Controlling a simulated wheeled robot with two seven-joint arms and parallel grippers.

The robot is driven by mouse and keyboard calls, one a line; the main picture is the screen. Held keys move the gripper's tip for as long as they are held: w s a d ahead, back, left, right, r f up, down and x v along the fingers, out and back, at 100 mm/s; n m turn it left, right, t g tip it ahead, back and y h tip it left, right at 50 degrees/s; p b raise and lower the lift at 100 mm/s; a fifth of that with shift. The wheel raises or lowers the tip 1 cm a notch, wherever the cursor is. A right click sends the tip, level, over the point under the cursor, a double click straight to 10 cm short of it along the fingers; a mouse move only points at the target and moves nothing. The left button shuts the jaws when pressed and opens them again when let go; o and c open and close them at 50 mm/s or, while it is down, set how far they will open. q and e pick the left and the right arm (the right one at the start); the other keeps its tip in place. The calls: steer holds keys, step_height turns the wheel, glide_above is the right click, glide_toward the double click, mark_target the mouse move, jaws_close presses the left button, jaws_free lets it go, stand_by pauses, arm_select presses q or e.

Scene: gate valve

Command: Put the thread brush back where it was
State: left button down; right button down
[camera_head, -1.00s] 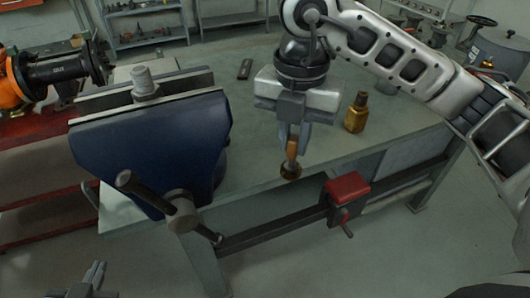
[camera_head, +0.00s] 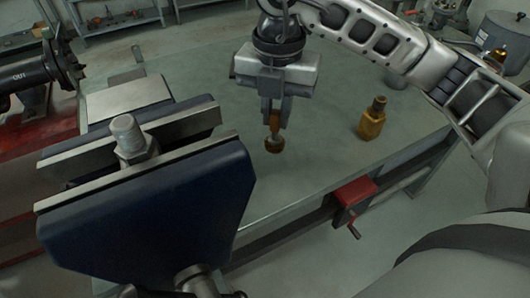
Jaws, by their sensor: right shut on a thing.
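My right gripper (camera_head: 273,116) is shut on the handle's upper part, and the brush hangs roughly upright, head down. It is over the grey-green workbench top (camera_head: 310,165), right of the blue vise (camera_head: 150,215). I cannot tell whether the head touches the bench. A threaded grey metal piece (camera_head: 128,134) stands upright between the vise jaws. My left gripper is not in view.
A red block with a handle (camera_head: 354,191) is at the bench's front edge. A dark flanged part (camera_head: 40,76) is at the far left. The bench around the brush is mostly clear.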

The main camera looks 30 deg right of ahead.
mark_target(277, 140)
steer(key=f, duration=0.4)
steer(key=shift+s+f, duration=0.25)
steer(key=shift+s, duration=0.1)
steer(key=shift+f, duration=2.15)
steer(key=shift+f, duration=0.2)
steer(key=c, duration=1.4)
jaws_free()
steer(key=shift+r, duration=0.1)
steer(key=shift+o, duration=0.2)
step_height(277, 140, up, 12)
steer(key=shift+r+p, duration=0.1)
steer(key=shift+p, duration=0.35)
